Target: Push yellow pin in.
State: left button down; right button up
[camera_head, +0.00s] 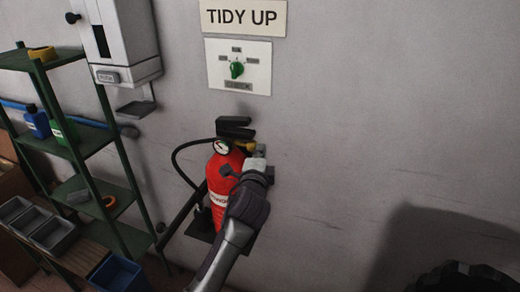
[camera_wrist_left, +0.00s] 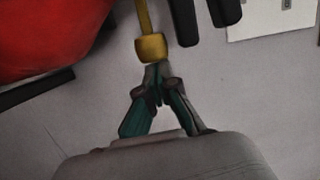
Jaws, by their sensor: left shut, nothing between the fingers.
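A red fire extinguisher (camera_head: 222,180) is mounted on the wall, with black handles (camera_head: 235,129) and a round gauge on top. The yellow pin (camera_head: 248,146) sticks out at the right side of its head, below the handles. In the left wrist view the yellow pin (camera_wrist_left: 152,47) shows as a thick knob on a thin rod. My left gripper (camera_head: 258,152) is shut and empty to the right of the extinguisher's head. In the left wrist view its fingertips (camera_wrist_left: 157,70) are right at the knob's outer end; whether they touch it I cannot tell.
A white plate with a green knob (camera_head: 237,69) and a "TIDY UP" sign (camera_head: 243,18) are on the wall above. The wall to the right is bare.

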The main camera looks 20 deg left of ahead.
aim_at(249, 148)
pick_arm(q)
jog(key=shift+w+d, duration=0.1)
jog(key=a+p, duration=0.1)
jog(key=a, duration=0.1)
jog(key=shift+a+r, duration=0.15)
jog(key=shift+a, duration=0.25)
jog(key=shift+a+p, duration=0.3)
jog(key=shift+a, duration=0.05)
